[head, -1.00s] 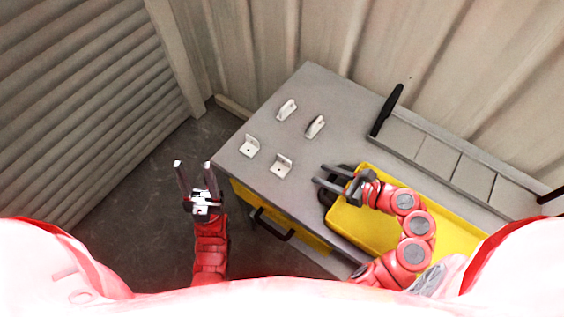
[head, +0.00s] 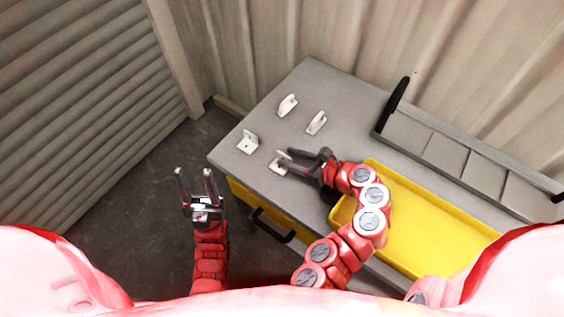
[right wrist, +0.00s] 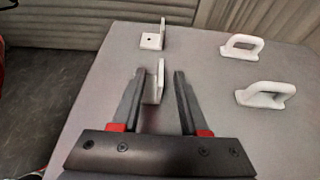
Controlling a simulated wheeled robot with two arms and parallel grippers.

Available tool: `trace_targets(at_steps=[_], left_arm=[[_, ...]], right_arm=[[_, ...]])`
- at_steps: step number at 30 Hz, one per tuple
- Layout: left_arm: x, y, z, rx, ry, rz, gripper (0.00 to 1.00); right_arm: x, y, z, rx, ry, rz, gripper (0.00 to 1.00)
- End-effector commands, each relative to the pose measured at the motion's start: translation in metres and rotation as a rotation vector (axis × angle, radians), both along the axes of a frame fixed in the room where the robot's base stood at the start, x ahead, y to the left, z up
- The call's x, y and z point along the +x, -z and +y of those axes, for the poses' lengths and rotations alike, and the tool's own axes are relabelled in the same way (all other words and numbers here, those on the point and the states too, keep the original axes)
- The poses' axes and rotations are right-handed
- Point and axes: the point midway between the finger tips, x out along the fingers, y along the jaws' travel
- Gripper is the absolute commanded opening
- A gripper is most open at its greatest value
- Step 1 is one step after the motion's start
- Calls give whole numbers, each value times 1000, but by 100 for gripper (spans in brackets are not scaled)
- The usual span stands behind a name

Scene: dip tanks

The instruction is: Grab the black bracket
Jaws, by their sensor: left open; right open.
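No bracket in view looks black; the small parts on the grey bench top are all whitish. One L-shaped bracket (right wrist: 158,84) stands between the fingertips of my right gripper (right wrist: 160,78) in the right wrist view; I cannot tell whether they touch it. In the head view that bracket (head: 277,167) is partly hidden by the right gripper (head: 285,161), which is open. Another L-shaped bracket (head: 247,142) lies to its left. Two loop-shaped pieces (head: 288,105) (head: 316,123) stand farther back. My left gripper (head: 193,172) is open and empty, left of the bench, above the floor.
The grey bench (head: 310,85) has a yellow tray (head: 430,215) on its right part. A long grey divided tank (head: 450,158) with black end handles (head: 396,95) lies behind it. A drawer with a black handle (head: 272,225) is at the front. Corrugated walls stand behind.

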Motion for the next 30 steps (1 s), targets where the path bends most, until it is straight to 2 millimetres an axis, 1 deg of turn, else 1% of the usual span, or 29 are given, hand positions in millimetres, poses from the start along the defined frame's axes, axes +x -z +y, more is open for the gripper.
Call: trace_targets(at_steps=[5, 8, 10, 12, 19, 20, 24, 27, 30], left_arm=[[0, -8, 0, 0, 0, 0, 50], [0, -14, 0, 0, 0, 0, 50], [0, -15, 0, 0, 0, 0, 50], [0, -16, 0, 0, 0, 0, 50], [0, -15, 0, 0, 0, 0, 50], [0, -15, 0, 0, 0, 0, 50], [0, -15, 0, 0, 0, 0, 50], [0, -15, 0, 0, 0, 0, 50], [0, -15, 0, 0, 0, 0, 50]], right_arm=[[8, 3, 13, 1, -6, 4, 44], [16, 8, 23, 0, -6, 5, 44], [22, 12, 32, 3, -7, 4, 44], [26, 15, 36, 2, -5, 4, 44], [28, 18, 37, 1, 1, 1, 44], [28, 18, 37, 1, 1, 1, 42], [28, 18, 37, 1, 1, 1, 17], [28, 18, 37, 1, 1, 1, 0], [28, 18, 37, 1, 0, 2, 0]])
